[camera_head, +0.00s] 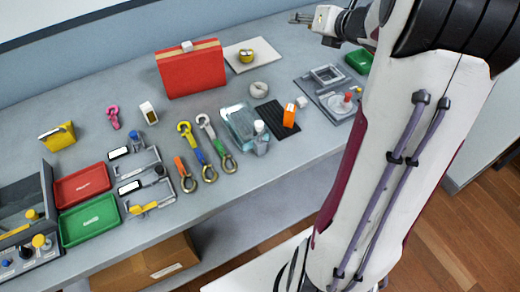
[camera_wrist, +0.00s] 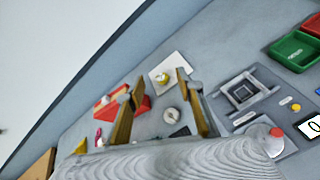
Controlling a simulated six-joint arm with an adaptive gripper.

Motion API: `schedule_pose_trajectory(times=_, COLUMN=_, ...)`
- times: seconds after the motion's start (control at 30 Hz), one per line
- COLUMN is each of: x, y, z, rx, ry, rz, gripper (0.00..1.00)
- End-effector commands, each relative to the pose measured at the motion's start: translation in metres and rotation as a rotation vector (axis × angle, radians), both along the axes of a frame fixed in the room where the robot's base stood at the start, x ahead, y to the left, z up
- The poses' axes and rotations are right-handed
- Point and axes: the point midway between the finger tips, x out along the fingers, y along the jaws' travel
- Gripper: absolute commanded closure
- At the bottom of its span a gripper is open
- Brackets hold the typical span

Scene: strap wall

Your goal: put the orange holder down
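The orange holder (camera_head: 289,116) is a small upright block in the head view. It stands on the black ribbed mat (camera_head: 270,120), right of the clear tray. My gripper (camera_head: 298,18) is at the top of the head view, above the back of the bench and well apart from the holder. In the wrist view my gripper (camera_wrist: 160,80) has its two fingers spread with nothing held between them. I cannot make out the orange holder in the wrist view; the gripper body covers the lower part.
A red case (camera_head: 191,70) stands at the back. A white plate (camera_head: 252,55) bears a yellow roll, with a grey ring (camera_head: 264,88) in front. A grey fixture (camera_head: 330,92) is at right. Hooks, a clear tray (camera_head: 237,122) and red and green trays (camera_head: 89,220) occupy the bench.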

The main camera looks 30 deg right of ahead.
Motion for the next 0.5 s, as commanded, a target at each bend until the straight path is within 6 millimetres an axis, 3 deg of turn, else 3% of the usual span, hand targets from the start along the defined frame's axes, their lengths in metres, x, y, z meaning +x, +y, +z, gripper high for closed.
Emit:
schedule_pose_trajectory(times=0.2, x=-0.003, y=0.020, z=0.042, rx=0.211, ry=-0.063, rz=-0.264, gripper=0.63)
schedule_pose_trajectory(times=0.5, x=-0.035, y=0.054, z=0.073, rx=0.579, ry=-0.154, rz=-0.607, gripper=0.63)
